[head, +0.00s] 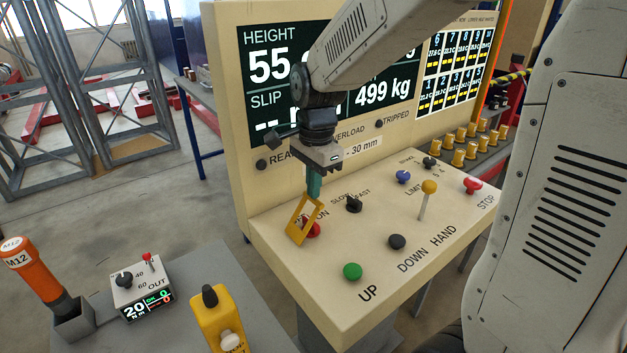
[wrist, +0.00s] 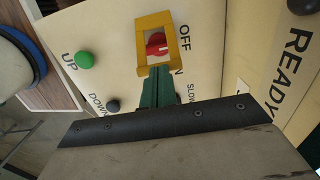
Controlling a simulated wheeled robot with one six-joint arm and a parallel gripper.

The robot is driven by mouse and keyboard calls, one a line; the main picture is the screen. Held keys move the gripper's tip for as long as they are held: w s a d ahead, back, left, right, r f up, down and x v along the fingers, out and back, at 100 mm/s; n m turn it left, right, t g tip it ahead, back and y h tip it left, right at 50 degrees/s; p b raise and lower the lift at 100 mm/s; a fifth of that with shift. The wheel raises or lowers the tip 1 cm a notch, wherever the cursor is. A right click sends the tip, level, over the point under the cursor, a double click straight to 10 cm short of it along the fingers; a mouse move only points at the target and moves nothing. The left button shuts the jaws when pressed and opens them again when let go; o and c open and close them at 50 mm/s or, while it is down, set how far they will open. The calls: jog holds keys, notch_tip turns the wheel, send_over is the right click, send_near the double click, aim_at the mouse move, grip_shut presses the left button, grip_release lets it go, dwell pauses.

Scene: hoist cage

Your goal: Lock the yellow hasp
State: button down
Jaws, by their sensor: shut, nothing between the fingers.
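The yellow hasp (head: 296,238) is a rectangular open frame on the sloped desk of the control panel. In the head view it looks tilted up from the desk, partly in front of the red switch knob (head: 313,230). In the wrist view the knob (wrist: 156,44) shows through the opening of the hasp (wrist: 143,41), beside the OFF label. My gripper (head: 314,192) points down at the hasp's upper edge, its green fingers shut and empty. In the wrist view the fingertips (wrist: 157,70) are at the hasp's near bar; whether they touch it I cannot tell.
Close by are a black selector (head: 354,204), a green UP button (head: 352,271), a black DOWN button (head: 397,241), a yellow-topped lever (head: 426,200) and a red STOP button (head: 472,185). The upright display board (head: 228,110) stands behind. A grey bench (head: 185,290) holds tools at front left.

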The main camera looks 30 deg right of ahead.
jog(key=d+f+y, duration=0.3)
jog(key=d+y, duration=0.1)
jog(key=shift+w+d+f+g, duration=0.1)
jog(key=shift+w+f+g, duration=0.05)
jog(key=shift+w+g, duration=0.2)
jog(key=shift+w+d+f, duration=0.1)
jog(key=shift+d+f, duration=0.2)
jog(key=shift+f, duration=0.1)
jog(key=shift+a, duration=0.1)
jog(key=shift+s+a+r, duration=0.25)
jog(key=shift+a+r, duration=0.1)
jog(key=shift+a, duration=0.25)
jog(key=shift+r, duration=0.2)
jog(key=v, duration=1.4)
jog(key=shift+w+d, duration=0.2)
jog(key=shift+d, duration=0.1)
